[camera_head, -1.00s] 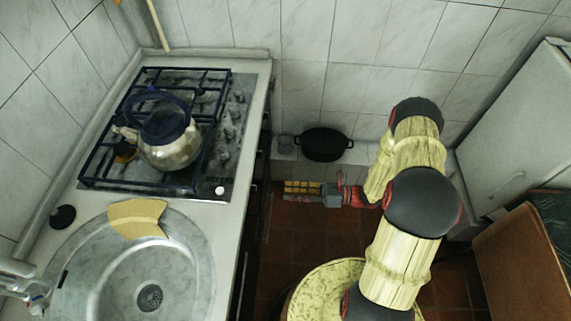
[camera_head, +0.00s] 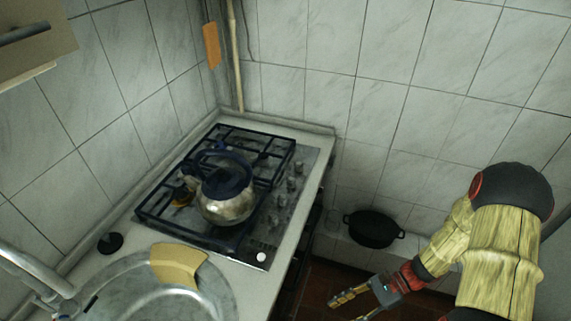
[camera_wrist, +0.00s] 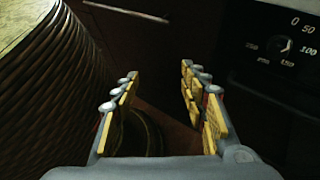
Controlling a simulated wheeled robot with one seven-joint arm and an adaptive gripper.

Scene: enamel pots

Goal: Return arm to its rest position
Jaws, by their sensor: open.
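My gripper (camera_head: 352,305) is at the bottom of the head view, low over the brown floor and to the right of the counter. In the wrist view my gripper (camera_wrist: 162,110) shows its yellow-padded fingers spread apart with nothing between them. My arm comes in from the right side of the head view, bent at a large dark joint. A silver kettle (camera_head: 228,207) with a dark blue handle stands on the gas stove (camera_head: 256,245), well apart from my gripper. A black pot (camera_head: 373,229) sits on a low ledge by the back wall, beyond my gripper.
The counter (camera_head: 312,132) holds a round metal sink (camera_head: 130,290) with a tan piece (camera_head: 178,265) on its rim. In the wrist view a dark oven front with a dial (camera_wrist: 284,46) is at the right. Tiled walls close off the back and left.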

